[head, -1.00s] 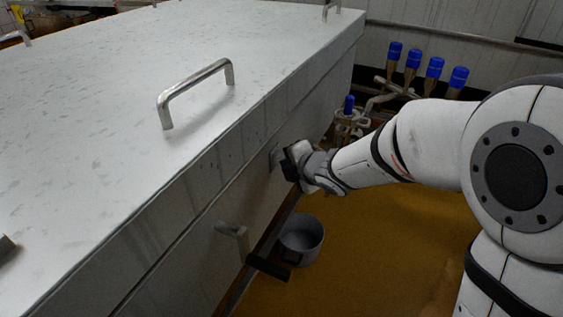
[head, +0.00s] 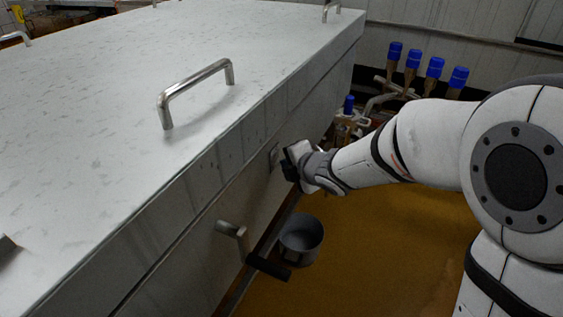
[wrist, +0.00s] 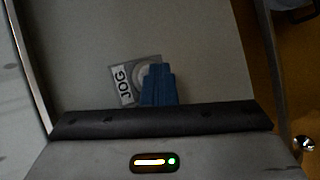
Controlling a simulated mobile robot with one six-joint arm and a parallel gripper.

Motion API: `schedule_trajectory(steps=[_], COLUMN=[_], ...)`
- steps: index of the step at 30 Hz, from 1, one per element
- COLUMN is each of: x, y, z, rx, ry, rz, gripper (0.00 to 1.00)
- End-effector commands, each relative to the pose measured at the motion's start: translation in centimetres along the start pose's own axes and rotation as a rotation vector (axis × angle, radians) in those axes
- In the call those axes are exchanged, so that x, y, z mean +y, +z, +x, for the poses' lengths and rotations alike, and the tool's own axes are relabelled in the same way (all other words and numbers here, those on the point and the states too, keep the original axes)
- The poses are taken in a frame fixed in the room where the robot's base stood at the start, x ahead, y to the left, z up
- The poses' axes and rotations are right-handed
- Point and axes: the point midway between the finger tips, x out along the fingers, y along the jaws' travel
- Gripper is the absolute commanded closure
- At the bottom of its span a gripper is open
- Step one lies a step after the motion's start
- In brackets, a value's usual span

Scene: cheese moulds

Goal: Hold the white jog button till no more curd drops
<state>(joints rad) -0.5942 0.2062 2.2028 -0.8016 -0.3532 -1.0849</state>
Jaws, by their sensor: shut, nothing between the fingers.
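The JOG plate (wrist: 122,86) is on the grey side panel, with the round white button (wrist: 142,74) beside its lettering. The plate also shows small in the head view (head: 274,156). My gripper (wrist: 158,84) has its blue fingers shut together with nothing between them, in front of the button's right part and hiding it. In the head view my gripper (head: 290,164) is close to the panel, just right of the plate. I cannot tell whether the fingertips touch the button. No curd is visible in either view.
A crank with a black grip (head: 268,266) sticks out from the panel at lower left. A lid handle (head: 196,92) is above. Blue-capped valves (head: 413,60) stand behind my arm.

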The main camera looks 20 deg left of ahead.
Motion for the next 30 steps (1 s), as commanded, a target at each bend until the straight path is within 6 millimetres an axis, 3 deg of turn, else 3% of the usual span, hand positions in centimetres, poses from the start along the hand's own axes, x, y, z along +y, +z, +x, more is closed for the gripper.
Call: schedule_trajectory(steps=[30], x=[-1.6], y=[1.8], z=[-2.4], rx=[-0.003], ry=[-0.001], rz=[0.001], gripper=[1.00])
